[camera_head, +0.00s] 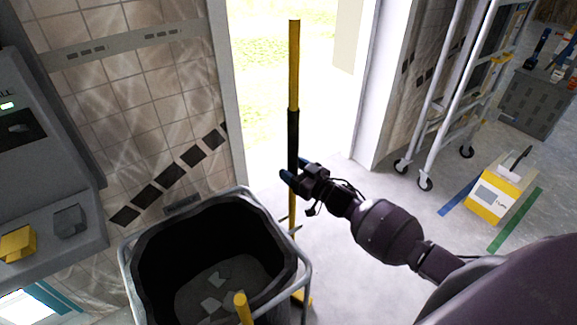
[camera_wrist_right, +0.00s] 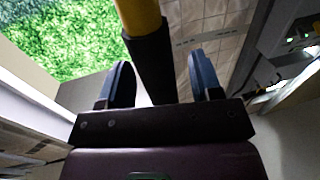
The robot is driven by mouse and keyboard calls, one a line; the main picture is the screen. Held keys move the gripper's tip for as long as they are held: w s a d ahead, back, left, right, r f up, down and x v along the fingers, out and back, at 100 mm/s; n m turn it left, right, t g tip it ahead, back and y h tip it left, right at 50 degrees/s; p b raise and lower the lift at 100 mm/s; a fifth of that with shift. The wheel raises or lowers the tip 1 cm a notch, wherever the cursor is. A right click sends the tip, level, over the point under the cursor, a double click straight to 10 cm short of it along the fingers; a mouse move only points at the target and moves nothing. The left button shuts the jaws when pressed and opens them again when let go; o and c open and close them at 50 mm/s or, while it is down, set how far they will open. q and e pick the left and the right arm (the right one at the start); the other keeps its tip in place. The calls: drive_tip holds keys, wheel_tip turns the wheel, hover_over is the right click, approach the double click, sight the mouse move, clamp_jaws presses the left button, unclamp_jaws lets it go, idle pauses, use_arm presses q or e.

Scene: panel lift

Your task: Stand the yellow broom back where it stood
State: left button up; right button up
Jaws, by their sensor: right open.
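The yellow broom (camera_head: 294,65) stands about upright before the bright doorway, just right of the black bin. Its handle is yellow with a black sleeve in the middle, and its yellow foot is partly hidden behind the bin's rim. My right gripper (camera_head: 295,170) is at the lower part of the black sleeve, its blue fingers open on either side of the handle. In the right wrist view the broom (camera_wrist_right: 140,17) passes between the two spread fingers of the gripper (camera_wrist_right: 163,80). I cannot tell whether either finger touches it. My left gripper is not in view.
The black bin (camera_head: 150,257) with a grey rim frame holds pale scraps. A yellow rod end (camera_head: 242,305) shows at its front. A grey panel (camera_head: 50,150) is at left. A wheeled ladder frame (camera_head: 432,110) and a yellow box (camera_head: 498,192) stand right, with open floor between.

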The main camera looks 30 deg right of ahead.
drive_tip(key=v, duration=1)
drive_tip(key=s+a+f+m+g+h, duration=0.1)
drive_tip(key=s+f, duration=0.4)
drive_tip(key=s, duration=0.5)
drive_tip(key=s+a+f+m+g+h, duration=0.1)
drive_tip(key=s+a+f+g+h, duration=0.3)
drive_tip(key=s, duration=0.6)
wheel_tip(320, 180, down, 2)
drive_tip(key=shift+s+a+m+h, duration=0.4)
drive_tip(key=shift+a+h, duration=0.1)
drive_tip(key=shift+a, duration=0.1)
